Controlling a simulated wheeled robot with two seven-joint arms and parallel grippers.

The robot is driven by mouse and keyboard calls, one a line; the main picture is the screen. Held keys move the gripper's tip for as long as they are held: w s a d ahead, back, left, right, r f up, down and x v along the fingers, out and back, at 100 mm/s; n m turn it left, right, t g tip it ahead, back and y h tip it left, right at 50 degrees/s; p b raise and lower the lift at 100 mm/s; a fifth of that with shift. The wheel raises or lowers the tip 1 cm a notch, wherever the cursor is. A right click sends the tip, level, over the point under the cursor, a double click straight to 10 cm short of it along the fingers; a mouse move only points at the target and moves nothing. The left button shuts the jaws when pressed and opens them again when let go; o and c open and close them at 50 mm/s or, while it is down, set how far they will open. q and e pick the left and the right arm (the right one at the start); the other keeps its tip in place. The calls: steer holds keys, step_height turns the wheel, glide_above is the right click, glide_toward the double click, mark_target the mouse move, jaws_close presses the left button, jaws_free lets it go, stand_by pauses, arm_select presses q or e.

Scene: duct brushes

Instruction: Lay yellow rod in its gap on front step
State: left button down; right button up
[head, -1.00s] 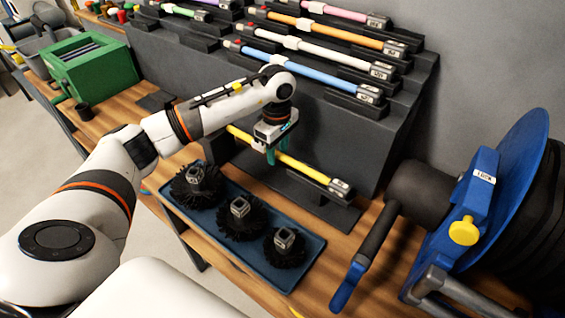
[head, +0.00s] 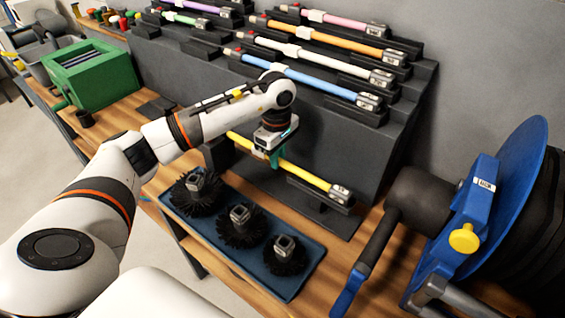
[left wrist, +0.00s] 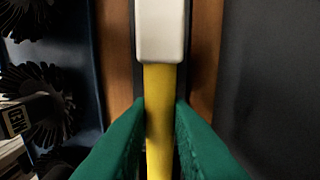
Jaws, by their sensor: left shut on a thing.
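The yellow rod (head: 306,175) lies along the low black front step (head: 312,215), with its grey labelled end at the right by a black support block (head: 336,203). My left gripper (head: 274,158) reaches down over the rod near its middle. In the left wrist view the green fingers (left wrist: 160,135) are shut on the yellow rod (left wrist: 158,90), one on each side, just below its white collar (left wrist: 161,30). The head view does not show clearly whether the rod touches the bottom of its supports. My right gripper is not in view.
A blue tray (head: 232,259) with several black round brushes stands in front of the step. Higher steps behind hold other coloured rods, such as a blue one (head: 310,80). A blue reel (head: 480,205) stands at the right, a green box (head: 92,72) at the left.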

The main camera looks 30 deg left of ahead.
arm_select(q)
steer(key=shift+r+p, duration=1.6)
steer(key=shift+r, duration=1.2)
